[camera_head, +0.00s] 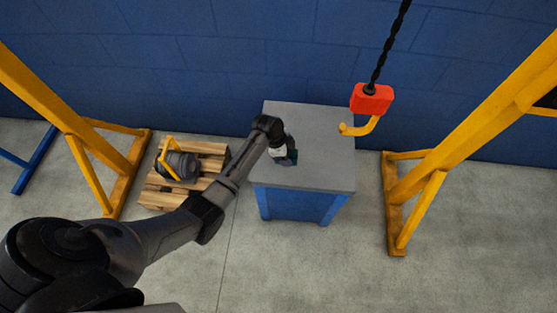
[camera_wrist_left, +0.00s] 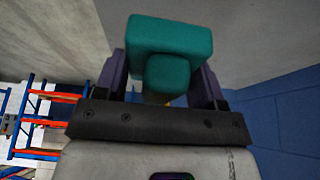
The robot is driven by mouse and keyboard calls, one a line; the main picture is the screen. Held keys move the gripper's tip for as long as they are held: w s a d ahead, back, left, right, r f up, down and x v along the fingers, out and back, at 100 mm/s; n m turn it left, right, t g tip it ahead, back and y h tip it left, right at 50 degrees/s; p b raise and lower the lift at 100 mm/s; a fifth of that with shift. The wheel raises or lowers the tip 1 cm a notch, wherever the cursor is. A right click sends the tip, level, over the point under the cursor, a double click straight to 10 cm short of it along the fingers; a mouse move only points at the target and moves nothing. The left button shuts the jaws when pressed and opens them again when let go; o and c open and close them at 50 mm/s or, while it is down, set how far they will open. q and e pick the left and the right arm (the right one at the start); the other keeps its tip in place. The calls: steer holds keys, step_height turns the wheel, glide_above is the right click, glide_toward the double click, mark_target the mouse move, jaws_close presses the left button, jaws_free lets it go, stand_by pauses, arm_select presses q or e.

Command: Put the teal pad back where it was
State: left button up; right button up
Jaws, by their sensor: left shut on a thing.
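The teal pad (camera_wrist_left: 170,38) is a block with a narrower stem, held between the fingers of my left gripper (camera_wrist_left: 163,80) in the left wrist view. The stem sits between the two dark fingers and the wider part lies beyond them. In the head view my left gripper (camera_head: 287,157) is over the left part of the grey table top (camera_head: 325,150), with only a little of the pad showing dark teal. I cannot tell whether the pad touches the table. My right gripper is not in view.
A red hoist block (camera_head: 371,98) with a yellow hook hangs over the table's right side. Yellow gantry legs stand left and right (camera_head: 420,195). A wooden pallet (camera_head: 160,196) carrying a dark machine (camera_head: 182,165) lies left of the table. A blue wall (camera_head: 240,60) stands behind.

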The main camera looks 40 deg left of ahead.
arm_select(q)
steer(key=a+f, duration=0.1)
steer(key=s+a, duration=0.1)
steer(key=shift+a+f+b, duration=0.3)
steer(key=shift+a+f, duration=0.1)
steer(key=shift+s+f+b, duration=0.1)
steer(key=shift+f+b, duration=0.9)
steer(key=shift+f, duration=1.05)
steer(key=o, duration=0.9)
steer(key=shift+c, duration=0.2)
